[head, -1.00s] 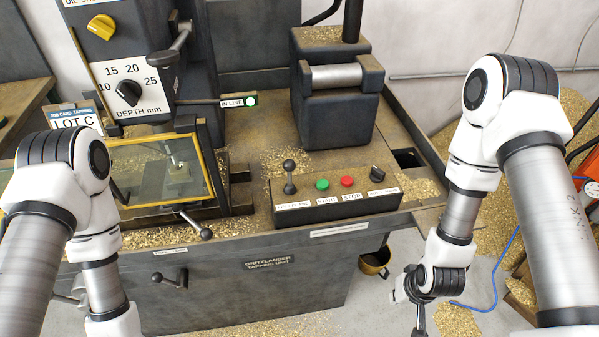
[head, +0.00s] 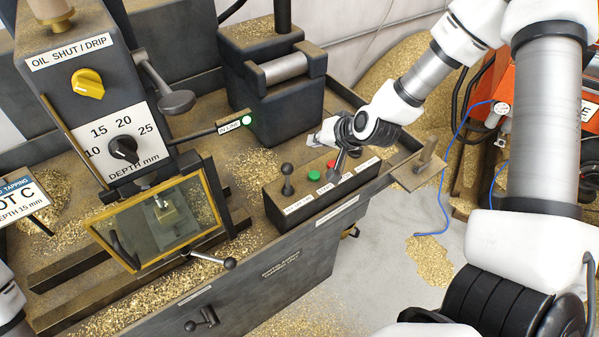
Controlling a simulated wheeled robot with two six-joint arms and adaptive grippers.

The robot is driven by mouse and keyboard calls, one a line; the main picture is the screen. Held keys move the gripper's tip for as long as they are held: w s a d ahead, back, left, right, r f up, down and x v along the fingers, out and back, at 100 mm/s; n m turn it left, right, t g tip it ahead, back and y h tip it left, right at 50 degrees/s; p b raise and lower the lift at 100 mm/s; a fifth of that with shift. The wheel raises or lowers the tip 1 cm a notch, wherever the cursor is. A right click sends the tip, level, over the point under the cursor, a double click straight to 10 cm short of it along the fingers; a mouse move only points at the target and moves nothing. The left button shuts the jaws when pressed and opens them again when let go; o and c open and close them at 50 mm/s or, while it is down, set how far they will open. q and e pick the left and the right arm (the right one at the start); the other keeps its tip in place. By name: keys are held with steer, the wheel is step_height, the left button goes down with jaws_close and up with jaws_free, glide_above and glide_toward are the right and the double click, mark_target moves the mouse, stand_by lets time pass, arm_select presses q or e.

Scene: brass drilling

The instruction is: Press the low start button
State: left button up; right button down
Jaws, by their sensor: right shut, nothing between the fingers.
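The green start button (head: 314,175) sits on top of the dark control box (head: 292,213) on the machine's front ledge. My right gripper (head: 336,178) is shut and empty. I cannot tell whether the fingertips touch the box. The START label is partly readable below the green button. My left gripper is out of view; only a bit of my left arm shows at the lower left.
A ball-topped lever (head: 287,180) stands left of the green button. A yellow-framed guard window (head: 163,222) with a handle (head: 229,263) is further left. A dark vice-like block (head: 272,80) stands behind. A blue cable (head: 446,185) runs over the floor at right. Brass chips lie about.

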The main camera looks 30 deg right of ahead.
mark_target(316, 175)
arm_select(q)
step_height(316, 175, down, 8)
steer(key=b, duration=0.8)
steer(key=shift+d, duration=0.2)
arm_select(e)
steer(key=f, duration=0.9)
steer(key=shift+s+d, duration=0.1)
steer(key=shift+d, duration=0.1)
arm_select(q)
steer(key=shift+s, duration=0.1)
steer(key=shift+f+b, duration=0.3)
steer(key=shift+b, duration=0.05)
arm_select(e)
steer(key=shift+f, duration=0.45)
